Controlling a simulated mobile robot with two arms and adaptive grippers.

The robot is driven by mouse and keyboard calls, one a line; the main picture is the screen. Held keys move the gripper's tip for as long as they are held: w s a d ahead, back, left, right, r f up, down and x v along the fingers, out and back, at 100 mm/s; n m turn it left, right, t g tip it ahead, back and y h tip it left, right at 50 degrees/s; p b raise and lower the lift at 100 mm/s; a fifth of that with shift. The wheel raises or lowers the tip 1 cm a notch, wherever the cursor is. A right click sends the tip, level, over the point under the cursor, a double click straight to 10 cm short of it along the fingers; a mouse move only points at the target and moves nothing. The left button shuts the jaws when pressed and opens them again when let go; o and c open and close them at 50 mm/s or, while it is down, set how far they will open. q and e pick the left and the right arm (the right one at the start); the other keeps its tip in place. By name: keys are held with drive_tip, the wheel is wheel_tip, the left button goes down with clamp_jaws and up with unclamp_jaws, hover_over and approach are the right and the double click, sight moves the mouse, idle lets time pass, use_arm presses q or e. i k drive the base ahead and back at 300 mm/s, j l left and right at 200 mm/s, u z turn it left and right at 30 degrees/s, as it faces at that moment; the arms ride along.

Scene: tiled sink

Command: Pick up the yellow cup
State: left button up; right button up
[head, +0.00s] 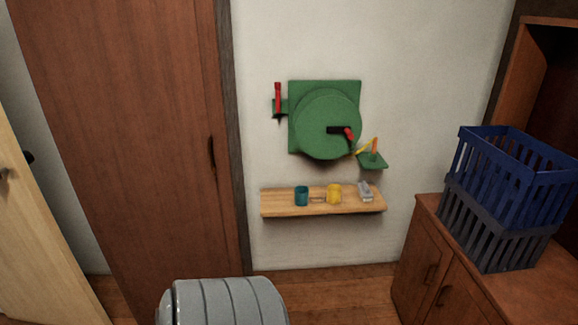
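The yellow cup (335,194) stands upright on a small wooden wall shelf (280,207), near its middle. A teal cup (301,196) stands to its left on the same shelf, and a small grey object (366,191) lies to its right. A low, small item sits between the two cups, too small to make out. Neither of my grippers shows in the head view. The shelf is some way ahead of me, and nothing covers the yellow cup.
A green wall-mounted device (325,122) with red and black parts hangs above the shelf. A grey ribbed cylinder (225,302) fills the bottom foreground. A cabinet (425,240) with blue and dark crates (515,165) stands at right. A brown door (130,130) is at left.

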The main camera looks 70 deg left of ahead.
sight(334, 190)
drive_tip(key=u, duration=1.9)
